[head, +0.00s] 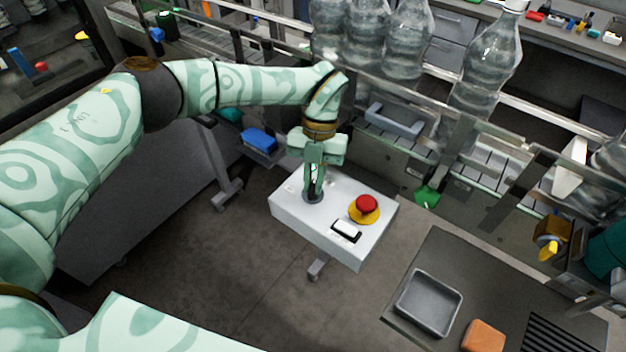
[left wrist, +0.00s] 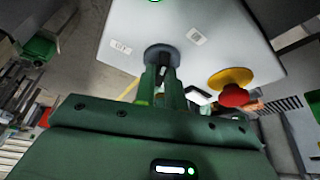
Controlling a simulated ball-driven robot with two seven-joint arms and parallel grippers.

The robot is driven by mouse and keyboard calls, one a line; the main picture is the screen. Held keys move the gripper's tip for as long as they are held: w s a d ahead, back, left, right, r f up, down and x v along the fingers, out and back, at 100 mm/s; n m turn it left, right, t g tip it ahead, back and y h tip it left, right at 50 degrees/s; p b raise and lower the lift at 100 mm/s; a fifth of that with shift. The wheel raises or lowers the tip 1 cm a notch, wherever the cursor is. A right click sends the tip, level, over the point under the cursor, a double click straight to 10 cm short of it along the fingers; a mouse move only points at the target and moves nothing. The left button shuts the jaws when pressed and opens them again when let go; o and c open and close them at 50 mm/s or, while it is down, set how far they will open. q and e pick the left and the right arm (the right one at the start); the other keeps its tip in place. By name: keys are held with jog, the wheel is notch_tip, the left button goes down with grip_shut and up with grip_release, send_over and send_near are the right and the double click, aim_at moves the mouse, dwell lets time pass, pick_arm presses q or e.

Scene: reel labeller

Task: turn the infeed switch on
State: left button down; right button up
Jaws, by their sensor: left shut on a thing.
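A white control box (head: 335,245) stands on a post in the middle of the head view. On its top are a switch with a round dark base (left wrist: 158,52), a red mushroom button (head: 366,203) on a yellow disc, and a white rocker in a black frame (head: 346,230). My left gripper (head: 313,192) points down at the round-based switch. In the left wrist view its two green fingers (left wrist: 163,80) are shut on the switch's dark lever, most of which they hide. The small labels beside the switch are too small to read. My right gripper is out of view.
Several clear bottles (head: 408,45) stand on the conveyor behind the box. A grey bench at the lower right holds a metal tray (head: 430,303) and an orange block (head: 484,338). Floor shows in front of the box.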

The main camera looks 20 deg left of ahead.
pick_arm(q)
jog(key=shift+d+r+m+y, duration=0.1)
jog(key=shift+m+y, duration=0.8)
jog(key=shift+m, duration=1.3)
jog(key=c, duration=1.5)
grip_release()
jog(key=shift+o, duration=0.2)
jog(key=b+v, duration=0.1)
jog(key=v, duration=1.5)
jog(key=shift+s+r, duration=0.15)
jog(key=shift+r, duration=0.05)
